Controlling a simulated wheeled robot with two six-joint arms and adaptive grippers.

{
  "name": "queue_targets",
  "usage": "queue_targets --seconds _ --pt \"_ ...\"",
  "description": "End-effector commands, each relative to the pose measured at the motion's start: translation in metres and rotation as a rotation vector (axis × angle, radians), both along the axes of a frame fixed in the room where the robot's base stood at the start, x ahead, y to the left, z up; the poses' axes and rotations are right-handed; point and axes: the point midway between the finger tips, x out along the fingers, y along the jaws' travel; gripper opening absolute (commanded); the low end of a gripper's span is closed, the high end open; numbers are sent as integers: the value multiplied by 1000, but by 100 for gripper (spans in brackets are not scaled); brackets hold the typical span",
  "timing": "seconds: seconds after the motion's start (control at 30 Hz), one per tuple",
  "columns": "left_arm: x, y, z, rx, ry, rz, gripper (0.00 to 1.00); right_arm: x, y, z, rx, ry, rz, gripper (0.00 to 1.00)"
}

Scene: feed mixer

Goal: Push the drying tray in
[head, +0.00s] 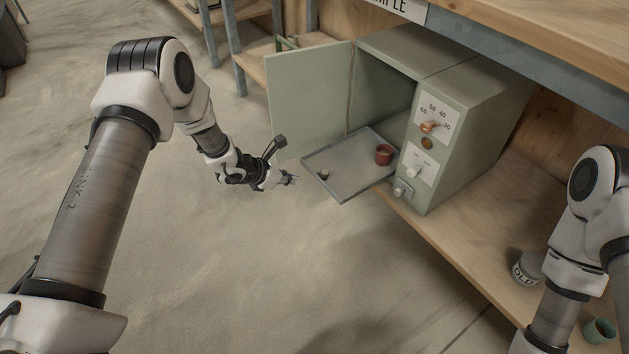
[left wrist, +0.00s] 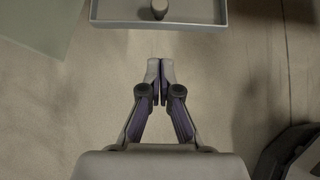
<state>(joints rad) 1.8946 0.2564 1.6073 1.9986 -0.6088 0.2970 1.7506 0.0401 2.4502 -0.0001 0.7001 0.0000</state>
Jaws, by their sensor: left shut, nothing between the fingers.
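The drying tray (head: 345,172) is a shallow grey metal tray sticking out of the open green drying oven (head: 455,120). A small red cup (head: 383,154) stands on it near the oven, and a small knob (head: 323,174) is near its outer edge. My left gripper (head: 292,180) is shut and empty, just outside the tray's outer edge. In the left wrist view the shut fingertips (left wrist: 160,66) point at the tray's front wall (left wrist: 200,26), with a gap between them. My right gripper is out of view; only part of the right arm shows.
The oven door (head: 310,100) stands open to the left of the tray. The oven sits on a wooden shelf (head: 470,215) under a bench top. A tin marked OLD (head: 526,268) and a green cup (head: 599,331) stand at the lower right. Open floor lies in front.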

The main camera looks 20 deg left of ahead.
Motion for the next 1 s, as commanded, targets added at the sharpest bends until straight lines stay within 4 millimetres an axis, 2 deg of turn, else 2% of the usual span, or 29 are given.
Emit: queue_targets --seconds 0.03,0.23,0.37,0.5,1.0 --pt "6 -6 -14 3 -1 -4 0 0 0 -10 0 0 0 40" --pt "32 -26 -43 1 -1 -4 0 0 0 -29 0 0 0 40" --pt "50 -40 -38 1 -3 -4 0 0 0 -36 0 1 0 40" --pt "59 -47 -37 1 -1 -1 0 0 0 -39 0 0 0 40" --pt "62 -49 -35 0 0 -1 0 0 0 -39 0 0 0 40"
